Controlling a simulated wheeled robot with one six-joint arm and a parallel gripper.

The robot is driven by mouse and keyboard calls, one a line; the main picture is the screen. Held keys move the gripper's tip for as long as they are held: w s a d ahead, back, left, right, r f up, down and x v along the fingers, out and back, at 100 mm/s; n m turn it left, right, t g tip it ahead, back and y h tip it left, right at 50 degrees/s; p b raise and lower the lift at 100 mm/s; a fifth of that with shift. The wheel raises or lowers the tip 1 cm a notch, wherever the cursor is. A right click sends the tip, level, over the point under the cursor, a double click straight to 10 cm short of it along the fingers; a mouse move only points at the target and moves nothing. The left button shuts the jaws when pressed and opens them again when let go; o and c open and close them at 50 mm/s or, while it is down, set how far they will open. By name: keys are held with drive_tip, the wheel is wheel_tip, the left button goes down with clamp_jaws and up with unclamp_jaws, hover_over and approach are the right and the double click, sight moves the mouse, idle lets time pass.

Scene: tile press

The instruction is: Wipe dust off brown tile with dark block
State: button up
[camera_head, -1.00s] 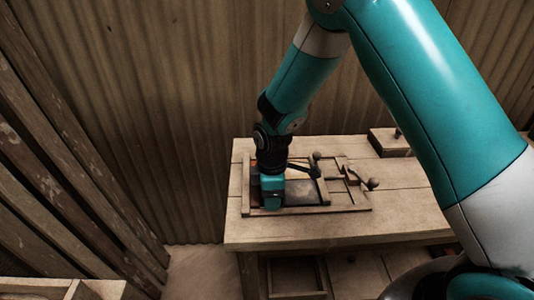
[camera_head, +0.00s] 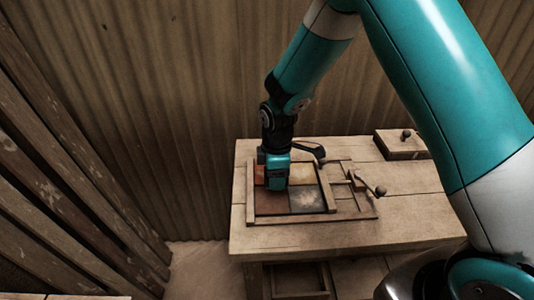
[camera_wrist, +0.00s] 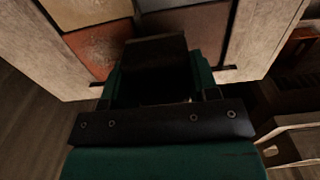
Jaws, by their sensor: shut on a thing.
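The brown tile (camera_head: 271,203) lies at the front left of a wooden frame (camera_head: 330,187) on the bench, and it also shows at the upper right in the wrist view (camera_wrist: 190,24). Its visible part looks dark and fairly even. My gripper (camera_head: 274,184) is above the left part of the frame, near the border between the brown tile and the orange-red tile (camera_wrist: 98,46). It is shut on the dark block (camera_wrist: 154,48), seen between the jaws in the wrist view. The block's underside is hidden, so I cannot tell whether it touches a tile.
A yellowish tile (camera_head: 300,175) and a pale, speckled grey tile (camera_head: 306,200) fill the frame's right side. A lever with a knob (camera_head: 379,191) sticks out at the right. A lidded wooden box (camera_head: 403,145) stands at the back right. The bench's front right is clear.

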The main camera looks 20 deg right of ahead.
drive_tip(key=shift+r+p, duration=1.65)
drive_tip(key=shift+r, duration=0.75)
